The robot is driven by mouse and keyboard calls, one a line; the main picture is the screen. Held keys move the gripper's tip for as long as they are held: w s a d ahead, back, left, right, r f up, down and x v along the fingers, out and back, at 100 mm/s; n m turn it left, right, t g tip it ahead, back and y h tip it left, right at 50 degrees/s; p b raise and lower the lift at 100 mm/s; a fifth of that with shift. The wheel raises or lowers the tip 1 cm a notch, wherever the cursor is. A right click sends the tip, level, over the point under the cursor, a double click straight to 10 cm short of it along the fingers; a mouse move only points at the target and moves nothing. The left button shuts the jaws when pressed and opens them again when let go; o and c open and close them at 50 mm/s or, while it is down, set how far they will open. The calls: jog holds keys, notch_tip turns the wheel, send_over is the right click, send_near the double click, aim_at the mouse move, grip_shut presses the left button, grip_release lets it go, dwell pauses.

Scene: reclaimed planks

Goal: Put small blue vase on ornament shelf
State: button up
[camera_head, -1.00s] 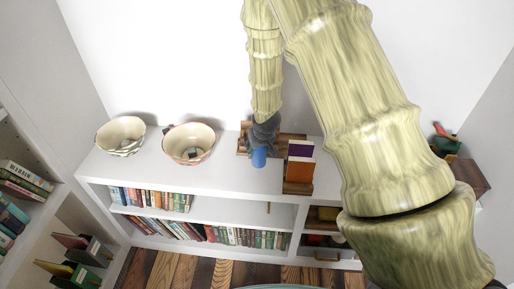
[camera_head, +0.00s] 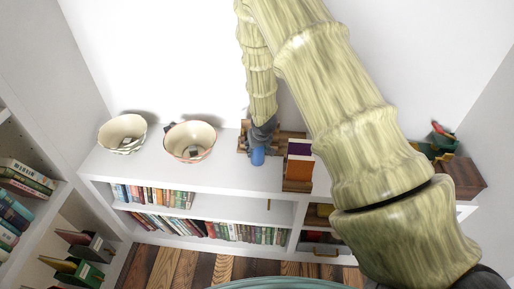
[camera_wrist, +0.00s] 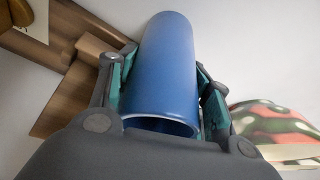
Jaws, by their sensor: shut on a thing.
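The small blue vase (camera_head: 258,156) is a plain blue cylinder. My gripper (camera_head: 261,141) is shut on it over the top of the white bookcase. In the wrist view the vase (camera_wrist: 166,65) lies between the two green-padded fingers (camera_wrist: 168,88), with its open rim facing the camera. A brown wooden stand (camera_head: 243,138), which may be the ornament shelf, is on the bookcase top just behind my gripper. It also shows in the wrist view (camera_wrist: 62,85), left of the vase. I cannot tell whether the vase touches any surface.
Two bowls (camera_head: 190,141) (camera_head: 122,133) stand to the left on the bookcase top (camera_head: 230,176). A wooden holder with upright books (camera_head: 298,168) is close on the right. A wooden box with colourful items (camera_head: 462,178) is at far right. The bookcase top between bowls and vase is clear.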

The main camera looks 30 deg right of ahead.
jog(key=shift+f, duration=0.15)
jog(key=o, duration=1.1)
